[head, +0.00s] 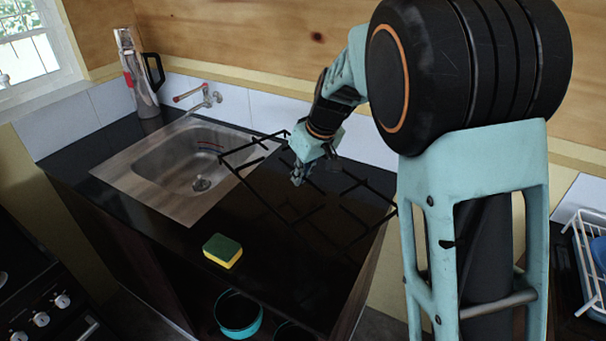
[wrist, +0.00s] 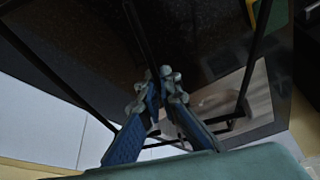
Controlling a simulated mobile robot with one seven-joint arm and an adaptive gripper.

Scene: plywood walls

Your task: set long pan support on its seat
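The long pan support (head: 368,186) is a black open grid of thin bars. In the head view it spans the dark counter, its left end over the sink's edge and its right end at the counter's right edge. It appears to be held above the counter. My gripper (head: 299,175) is at the middle of the grid. In the wrist view my gripper's (wrist: 166,82) fingertips are closed together on a middle bar of the pan support (wrist: 143,35). The seat cannot be made out; only part of a stove (head: 42,318) shows at the lower left.
A steel sink (head: 137,172) with a tap (head: 205,98) is set in the counter (head: 300,262). A kettle-like jug (head: 142,85) stands behind it. A yellow-green sponge (head: 222,250) lies at the front edge. A teal pot (head: 238,312) sits below. A white dish rack (head: 590,265) is at right.

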